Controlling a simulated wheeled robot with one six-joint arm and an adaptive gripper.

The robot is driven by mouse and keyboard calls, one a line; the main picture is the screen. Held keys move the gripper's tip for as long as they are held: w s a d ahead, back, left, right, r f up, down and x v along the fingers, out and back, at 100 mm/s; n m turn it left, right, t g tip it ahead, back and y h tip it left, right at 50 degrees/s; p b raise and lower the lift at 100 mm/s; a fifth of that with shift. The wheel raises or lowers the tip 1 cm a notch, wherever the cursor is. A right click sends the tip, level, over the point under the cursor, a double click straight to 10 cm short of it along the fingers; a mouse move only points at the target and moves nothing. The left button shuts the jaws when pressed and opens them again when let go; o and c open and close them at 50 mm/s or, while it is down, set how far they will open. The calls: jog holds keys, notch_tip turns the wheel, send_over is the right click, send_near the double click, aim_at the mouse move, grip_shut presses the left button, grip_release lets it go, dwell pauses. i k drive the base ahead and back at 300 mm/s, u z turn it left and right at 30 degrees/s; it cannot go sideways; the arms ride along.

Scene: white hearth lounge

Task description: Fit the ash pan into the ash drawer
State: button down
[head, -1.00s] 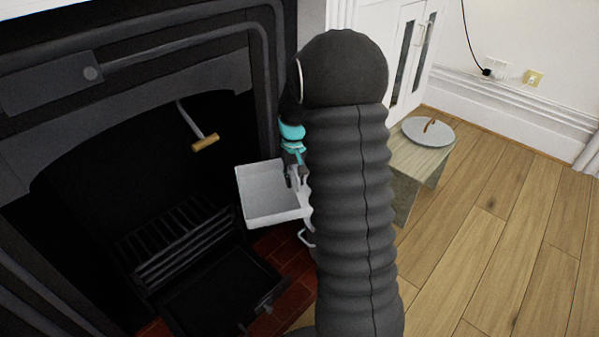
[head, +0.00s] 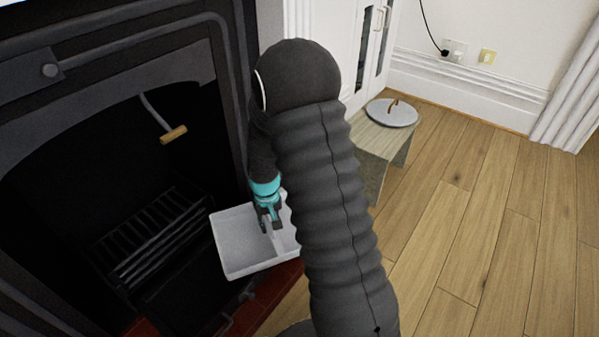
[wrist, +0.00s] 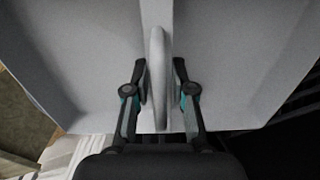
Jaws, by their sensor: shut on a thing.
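The ash pan (head: 241,246) is a shallow pale grey tray with a raised handle (wrist: 158,75) standing along its middle. My gripper (head: 269,224) is shut on that handle; in the wrist view its two fingers (wrist: 164,95) stand on either side of it. The pan hangs slightly tilted in the picture, in front of the fireplace opening. The ash drawer (head: 185,300) is a dark open tray low in the hearth below the grate, to the lower left of the pan. The pan hides part of the drawer's right side, and the drawer's inside is very dark.
The black grate bars (head: 150,240) stand behind the drawer. A wooden-handled hook (head: 172,134) hangs in the fireplace opening. A low wooden table (head: 374,142) with a round grey lid (head: 392,113) stands to the right. Open plank floor (head: 470,240) lies at the right.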

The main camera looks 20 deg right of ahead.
aim_at(205, 288)
jog(key=z, duration=0.25)
jog(key=k, duration=1.1)
jog(key=u, duration=0.55)
